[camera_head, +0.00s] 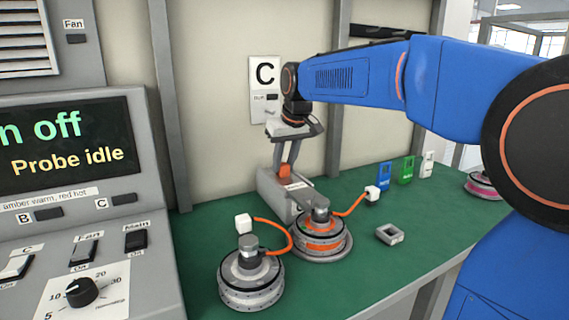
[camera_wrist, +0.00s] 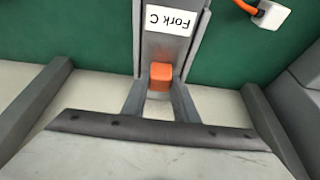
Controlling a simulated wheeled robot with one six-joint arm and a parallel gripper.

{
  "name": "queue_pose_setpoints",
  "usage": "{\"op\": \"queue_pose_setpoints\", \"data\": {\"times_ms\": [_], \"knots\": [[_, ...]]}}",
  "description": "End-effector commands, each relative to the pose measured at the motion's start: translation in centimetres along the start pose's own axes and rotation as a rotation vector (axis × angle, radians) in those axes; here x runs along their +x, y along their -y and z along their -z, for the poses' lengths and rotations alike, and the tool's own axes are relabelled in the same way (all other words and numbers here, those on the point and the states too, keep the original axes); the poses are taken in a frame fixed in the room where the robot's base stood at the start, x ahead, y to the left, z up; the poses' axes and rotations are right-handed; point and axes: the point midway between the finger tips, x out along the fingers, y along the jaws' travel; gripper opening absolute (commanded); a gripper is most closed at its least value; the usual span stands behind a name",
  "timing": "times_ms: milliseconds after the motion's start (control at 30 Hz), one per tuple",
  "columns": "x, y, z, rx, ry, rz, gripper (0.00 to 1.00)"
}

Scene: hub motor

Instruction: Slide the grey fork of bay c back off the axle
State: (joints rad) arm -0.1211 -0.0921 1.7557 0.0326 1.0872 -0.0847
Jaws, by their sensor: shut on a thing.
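The grey fork of bay C (camera_head: 311,195) reaches from its grey housing (camera_head: 268,186) toward the axle (camera_head: 320,211) of the motor with the orange band (camera_head: 320,238). In the head view its tip is at the axle; I cannot tell whether it is around it or just beside it. In the wrist view the fork (camera_wrist: 168,54) bears a "Fork C" label. My gripper (camera_head: 285,168) points down over the fork's rear end, its fingers shut on the orange handle (camera_wrist: 160,76). The handle also shows between the fingers in the head view (camera_head: 284,171).
A second motor (camera_head: 250,280) with a white connector (camera_head: 243,222) stands at the front left. A small grey block (camera_head: 389,234) lies right of the bay. Blue, green and white tags (camera_head: 405,170) stand at the back right. A control panel (camera_head: 75,220) borders the bench on the left.

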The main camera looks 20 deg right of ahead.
Motion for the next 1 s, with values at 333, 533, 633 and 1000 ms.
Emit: {"op": "queue_pose_setpoints", "data": {"times_ms": [333,533,633,1000], "knots": [[1.2,0.0,3.1,-0.001,-0.002,0.0,0.0],[1.2,0.0,3.1,0.0,-0.002,0.0,0.0],[1.2,0.0,3.1,0.0,-0.002,0.0,0.38],[1.0,0.0,3.1,0.0,-0.002,0.0,0.45]]}}
